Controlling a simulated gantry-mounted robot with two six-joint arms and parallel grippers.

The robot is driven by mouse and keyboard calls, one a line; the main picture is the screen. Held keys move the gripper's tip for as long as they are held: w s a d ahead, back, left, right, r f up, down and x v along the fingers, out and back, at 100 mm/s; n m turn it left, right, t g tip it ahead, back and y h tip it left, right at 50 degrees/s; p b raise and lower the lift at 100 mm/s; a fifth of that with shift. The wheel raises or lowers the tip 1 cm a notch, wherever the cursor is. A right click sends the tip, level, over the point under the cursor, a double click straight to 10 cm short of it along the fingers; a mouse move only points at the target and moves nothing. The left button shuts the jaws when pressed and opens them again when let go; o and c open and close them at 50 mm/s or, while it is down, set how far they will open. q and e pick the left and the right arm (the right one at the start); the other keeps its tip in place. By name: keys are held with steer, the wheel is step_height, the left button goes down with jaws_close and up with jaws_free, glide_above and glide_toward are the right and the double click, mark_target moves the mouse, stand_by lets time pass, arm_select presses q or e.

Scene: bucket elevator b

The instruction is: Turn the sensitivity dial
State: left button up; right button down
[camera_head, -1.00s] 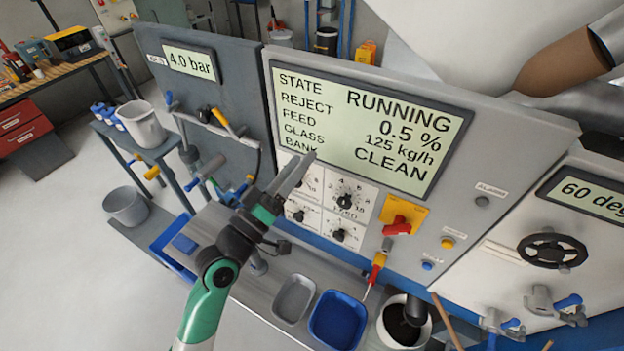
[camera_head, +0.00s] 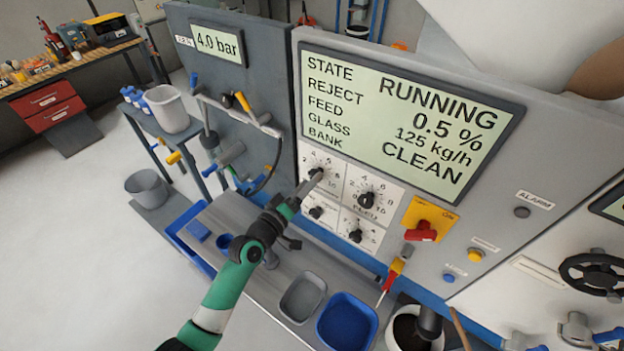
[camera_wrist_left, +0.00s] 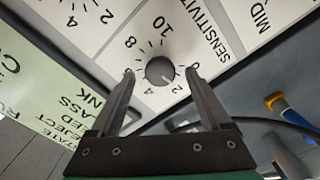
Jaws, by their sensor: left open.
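The sensitivity dial (camera_wrist_left: 160,70) is a dark round knob on a white numbered plate, with the word SENSITIVITY beside it in the left wrist view. In the head view the dial (camera_head: 316,174) is the upper left of several knobs below the display. My left gripper (camera_wrist_left: 160,78) is open, with one finger on each side of the dial. I cannot tell whether the fingers touch it. In the head view my left gripper (camera_head: 310,184) reaches the dial from the lower left and partly covers its plate. My right gripper is not in view.
Other knobs (camera_head: 366,199) sit close beside and below the dial. A red switch on a yellow plate (camera_head: 432,215) is to the right. Below are a grey tray (camera_head: 303,297), a blue tray (camera_head: 347,322) and a red-and-yellow tool (camera_head: 394,275). The display (camera_head: 405,118) reads RUNNING.

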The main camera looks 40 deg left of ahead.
arm_select(q)
steer(key=shift+w+a, duration=0.2)
steer(key=shift+w, duration=0.8)
jaws_close()
steer(key=shift+m+b, duration=2.9)
steer(key=shift+m, duration=0.9)
